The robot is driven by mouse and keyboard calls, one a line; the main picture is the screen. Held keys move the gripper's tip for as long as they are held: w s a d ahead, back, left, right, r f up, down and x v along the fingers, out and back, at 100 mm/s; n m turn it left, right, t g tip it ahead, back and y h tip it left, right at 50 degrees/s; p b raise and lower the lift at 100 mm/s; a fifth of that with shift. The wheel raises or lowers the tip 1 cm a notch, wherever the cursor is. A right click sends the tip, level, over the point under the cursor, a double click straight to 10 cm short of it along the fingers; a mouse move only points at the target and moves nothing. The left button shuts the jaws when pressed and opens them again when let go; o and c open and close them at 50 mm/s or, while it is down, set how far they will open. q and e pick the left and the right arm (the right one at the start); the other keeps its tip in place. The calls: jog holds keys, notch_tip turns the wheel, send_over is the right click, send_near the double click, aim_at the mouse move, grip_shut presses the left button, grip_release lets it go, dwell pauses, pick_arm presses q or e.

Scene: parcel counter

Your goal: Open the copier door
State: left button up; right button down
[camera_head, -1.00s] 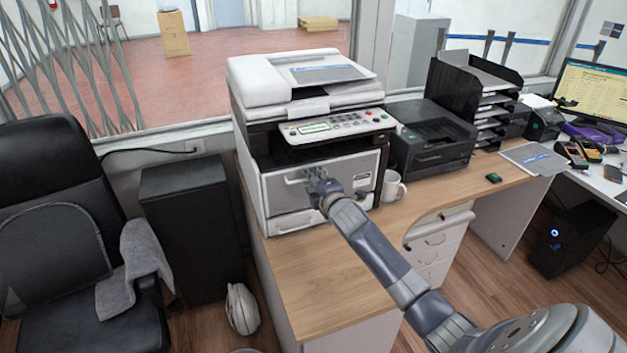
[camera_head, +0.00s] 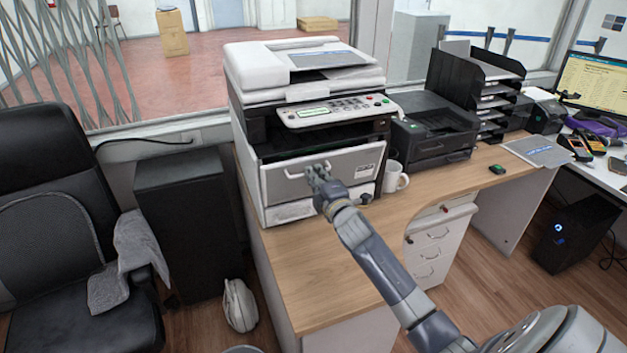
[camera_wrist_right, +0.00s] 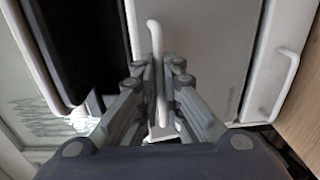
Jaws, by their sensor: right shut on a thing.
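The copier (camera_head: 300,65) stands on the wooden counter, with a grey front door (camera_head: 285,188) below its control panel. The door's top edge leans slightly outward, with a dark gap above it. My right gripper (camera_head: 317,174) is at the door's white handle (camera_head: 294,175), with its fingers shut on the bar. In the right wrist view, the gripper (camera_wrist_right: 158,85) closes around the handle (camera_wrist_right: 154,38), in front of the door (camera_wrist_right: 205,50). Its fingers hide part of the handle. My left gripper is not in view.
A white mug (camera_head: 394,178) stands close to the copier's right side, near my right arm. A black printer (camera_head: 432,130) is beyond it. The counter (camera_head: 310,265) in front of the copier is mostly clear. An office chair (camera_head: 60,220) stands at the left.

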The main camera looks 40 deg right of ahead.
pick_arm(q)
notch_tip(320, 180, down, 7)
jog(key=b, duration=0.5)
pick_arm(e)
jog(key=s+f+t, duration=0.1)
jog(key=s+f, duration=0.3)
jog(key=shift+s+a+t+h, duration=0.15)
jog(key=shift+a+t+h, duration=0.25)
jog(key=shift+a, duration=0.05)
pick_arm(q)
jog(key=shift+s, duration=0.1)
pick_arm(e)
jog(key=shift+f, duration=0.15)
jog(key=c, duration=1.8)
grip_release()
jog(key=shift+o, duration=0.2)
jog(key=v, duration=1.2)
